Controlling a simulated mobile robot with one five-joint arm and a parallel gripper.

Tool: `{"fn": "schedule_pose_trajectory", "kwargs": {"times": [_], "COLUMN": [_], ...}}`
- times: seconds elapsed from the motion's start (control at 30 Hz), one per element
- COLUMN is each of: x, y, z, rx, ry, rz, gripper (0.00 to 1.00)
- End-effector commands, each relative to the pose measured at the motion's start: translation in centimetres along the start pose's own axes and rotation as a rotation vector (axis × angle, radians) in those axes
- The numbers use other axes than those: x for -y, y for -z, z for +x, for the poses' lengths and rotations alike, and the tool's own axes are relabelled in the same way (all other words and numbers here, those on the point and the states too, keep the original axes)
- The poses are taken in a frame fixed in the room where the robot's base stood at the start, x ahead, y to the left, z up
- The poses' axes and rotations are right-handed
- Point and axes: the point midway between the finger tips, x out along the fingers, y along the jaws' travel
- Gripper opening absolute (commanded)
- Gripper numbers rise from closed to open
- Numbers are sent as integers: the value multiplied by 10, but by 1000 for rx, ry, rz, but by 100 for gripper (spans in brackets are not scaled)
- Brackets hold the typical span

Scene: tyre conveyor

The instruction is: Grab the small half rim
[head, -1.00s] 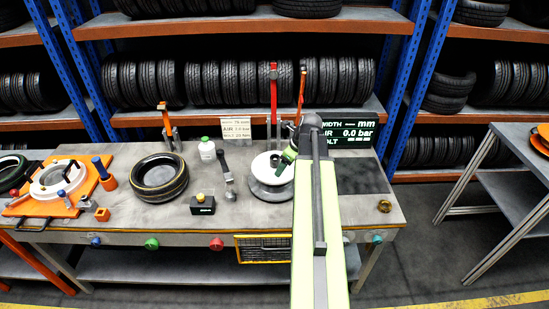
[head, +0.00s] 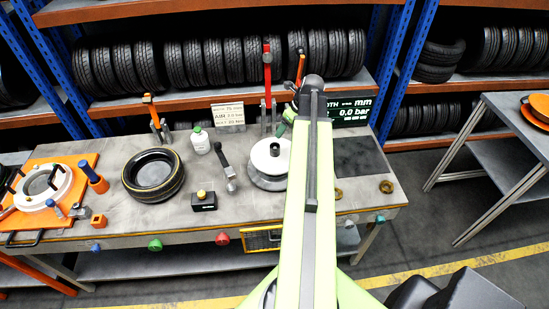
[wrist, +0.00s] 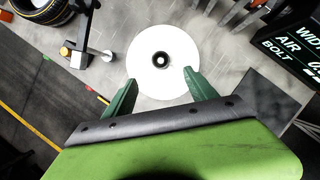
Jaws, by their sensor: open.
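A white round disc with a dark hub in its middle, which looks like the half rim (head: 264,158), sits on a wider grey round base (head: 266,182) on the workbench. Its right side is partly hidden by my arm in the head view. In the wrist view the white disc (wrist: 150,42) lies just beyond my gripper (wrist: 159,75). The two green fingers are apart with nothing between them but the view of the disc's near part. I cannot tell the height between the fingers and the disc. In the head view only a green finger (head: 287,118) shows beside my arm.
An orange fixture (head: 25,220) is at left. A display (head: 350,111) stands behind right.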

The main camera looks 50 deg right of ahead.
Motion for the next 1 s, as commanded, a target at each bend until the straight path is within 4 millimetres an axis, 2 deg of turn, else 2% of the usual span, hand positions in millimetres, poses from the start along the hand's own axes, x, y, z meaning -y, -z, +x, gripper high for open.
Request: {"fn": "schedule_pose_trajectory", "kwargs": {"times": [0.03, 0.4, 0.5, 0.67, 0.73, 1.0], "x": [2, 8, 9, 9, 8, 6], "y": [5, 11, 10, 9, 10, 15], "z": [18, 99, 107, 106, 111, 156], "rx": [0, 0, 0, 0, 0, 0], "ry": [1, 5, 6, 6, 6, 6], "rz": [2, 12, 13, 15, 15, 14], "gripper": [66, 66, 66, 66, 66, 66]}}
